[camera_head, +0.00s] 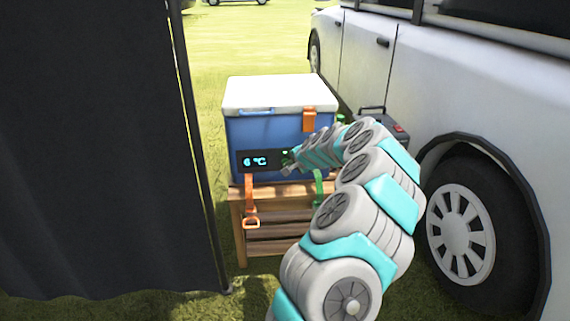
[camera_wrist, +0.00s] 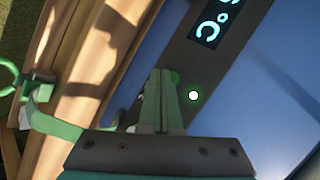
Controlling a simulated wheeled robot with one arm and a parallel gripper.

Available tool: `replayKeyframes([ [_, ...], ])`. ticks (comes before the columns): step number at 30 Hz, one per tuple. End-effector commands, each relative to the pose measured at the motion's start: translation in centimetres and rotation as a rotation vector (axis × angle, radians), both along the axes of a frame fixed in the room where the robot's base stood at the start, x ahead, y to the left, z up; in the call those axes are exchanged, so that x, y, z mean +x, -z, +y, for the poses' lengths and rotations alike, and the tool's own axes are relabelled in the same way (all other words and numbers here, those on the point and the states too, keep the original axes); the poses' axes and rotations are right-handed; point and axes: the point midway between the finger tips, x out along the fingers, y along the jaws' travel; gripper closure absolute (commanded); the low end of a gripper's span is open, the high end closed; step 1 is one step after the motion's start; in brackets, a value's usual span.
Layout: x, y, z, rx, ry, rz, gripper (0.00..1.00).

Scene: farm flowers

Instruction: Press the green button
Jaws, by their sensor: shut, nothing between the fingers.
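A blue cooler (camera_head: 275,135) with a white lid stands on a wooden stand. Its dark front panel (camera_head: 262,159) has a display reading 6 °C, also seen in the wrist view (camera_wrist: 208,28). In the wrist view a green button (camera_wrist: 175,76) shows at the panel, partly hidden behind my fingertips. A small white light with a green rim (camera_wrist: 194,96) sits beside it. My gripper (camera_wrist: 162,72) is shut and empty, its tips right at the button; I cannot tell whether they touch it. In the head view my gripper (camera_head: 288,169) is at the panel's right end.
An orange strap (camera_head: 250,200) and a green strap (camera_head: 319,188) hang at the wooden stand (camera_head: 275,229). A dark box (camera_head: 385,128) stands behind my arm. A white vehicle (camera_head: 440,90) is close on the right, a dark curtain (camera_head: 95,140) on the left. Grass lies around.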

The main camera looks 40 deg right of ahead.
Motion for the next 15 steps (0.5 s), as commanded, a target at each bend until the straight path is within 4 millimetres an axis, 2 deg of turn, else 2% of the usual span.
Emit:
replayKeyframes([
  [15, 0.65, 0.01, -0.32, 0.000, -0.001, 0.000, 1.00],
])
